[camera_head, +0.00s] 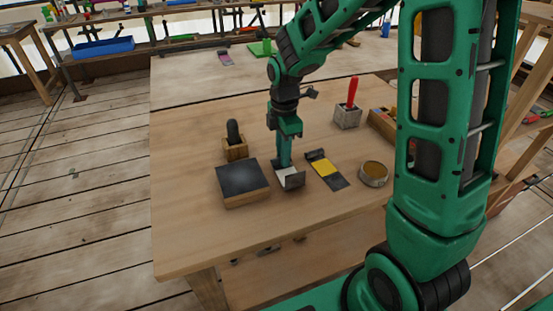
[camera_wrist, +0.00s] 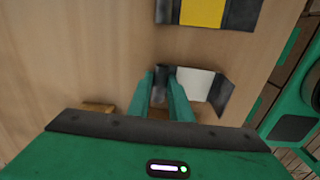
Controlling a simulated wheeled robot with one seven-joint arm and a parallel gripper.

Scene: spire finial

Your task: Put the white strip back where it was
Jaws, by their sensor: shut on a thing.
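The white strip (camera_head: 282,172) has dark end pieces and is at my gripper (camera_head: 284,165), low over the middle of the wooden table. In the wrist view, the white strip (camera_wrist: 196,83) extends right from the fingers, with one dark end at its right. My gripper (camera_wrist: 160,76) is shut on its other dark end, at the left. I cannot tell whether the strip touches the table. A similar yellow strip (camera_head: 322,167) with dark ends lies just to the right; the yellow strip (camera_wrist: 203,12) also shows at the top of the wrist view.
A dark-topped block (camera_head: 243,179) is close left of my gripper. Behind it stands a wooden holder (camera_head: 235,151) with a dark handle. A round tin (camera_head: 373,175), a grey holder (camera_head: 347,118) with a red handle and a wooden box (camera_head: 381,122) stand right. The table's front is clear.

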